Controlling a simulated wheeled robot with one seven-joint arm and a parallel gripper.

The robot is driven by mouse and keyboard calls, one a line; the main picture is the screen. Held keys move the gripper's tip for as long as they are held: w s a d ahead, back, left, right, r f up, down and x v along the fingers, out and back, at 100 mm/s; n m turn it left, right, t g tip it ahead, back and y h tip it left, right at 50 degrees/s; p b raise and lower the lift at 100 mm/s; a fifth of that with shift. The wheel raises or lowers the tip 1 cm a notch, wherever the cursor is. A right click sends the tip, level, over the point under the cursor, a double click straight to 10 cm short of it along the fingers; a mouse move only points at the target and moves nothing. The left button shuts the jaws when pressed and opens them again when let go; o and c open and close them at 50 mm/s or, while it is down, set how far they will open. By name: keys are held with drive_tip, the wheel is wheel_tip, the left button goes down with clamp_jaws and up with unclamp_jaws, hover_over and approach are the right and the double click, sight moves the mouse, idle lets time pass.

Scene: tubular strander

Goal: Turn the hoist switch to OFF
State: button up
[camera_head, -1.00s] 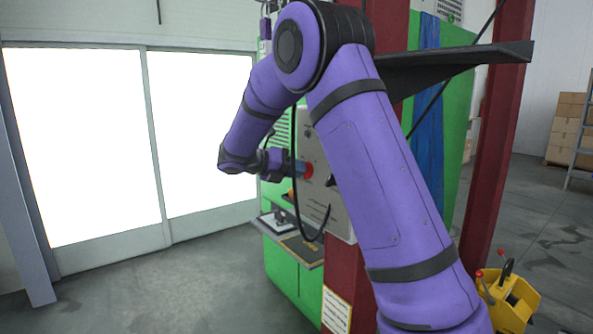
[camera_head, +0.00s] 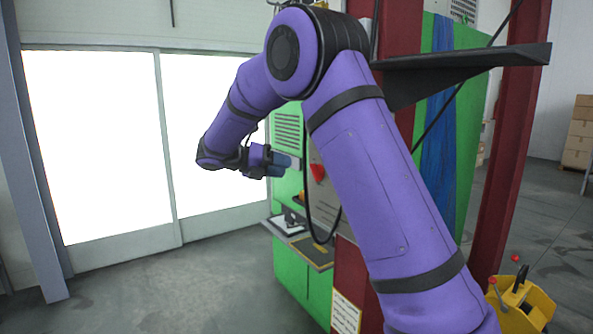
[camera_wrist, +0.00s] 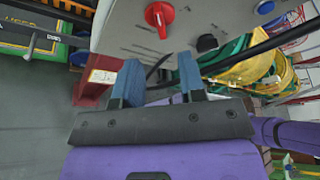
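The hoist switch is a red rotary knob (camera_wrist: 160,16) on a grey control panel (camera_wrist: 118,36), at the top of the wrist view. In the head view the red knob (camera_head: 318,172) shows on the panel beside my upper arm. My gripper (camera_wrist: 161,72) has its two blue fingers apart with nothing between them. In the head view my gripper (camera_head: 285,166) is to the left of the knob, with a gap between them. The knob's position marks are too small to read.
A black knob (camera_wrist: 207,43) and a blue button (camera_wrist: 264,7) are on the same panel. A black cable (camera_head: 308,215) hangs near the panel. A small shelf (camera_head: 312,250) juts out below. The floor at left is clear.

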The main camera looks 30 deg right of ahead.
drive_tip(key=shift+v, duration=1.35)
drive_tip(key=shift+s, duration=0.1)
drive_tip(key=s+d+r+m+t+y, duration=0.15)
drive_tip(key=s+m+y, duration=0.35)
drive_tip(key=s, duration=0.5)
drive_tip(key=s+r+m+t+y, duration=0.25)
drive_tip(key=s+m, duration=0.45)
drive_tip(key=s, duration=0.4)
drive_tip(key=s+a+f+m+t+y, duration=0.2)
drive_tip(key=s+a+m+y, duration=0.1)
drive_tip(key=s+m, duration=0.3)
drive_tip(key=s+a+f+m+t+y, duration=0.2)
drive_tip(key=s+m, duration=0.4)
drive_tip(key=s, duration=0.4)
drive_tip(key=shift+s+a+f+m+t+y, duration=0.15)
drive_tip(key=shift+s+a+m+t+y, duration=0.2)
drive_tip(key=shift+a+t+y, duration=0.45)
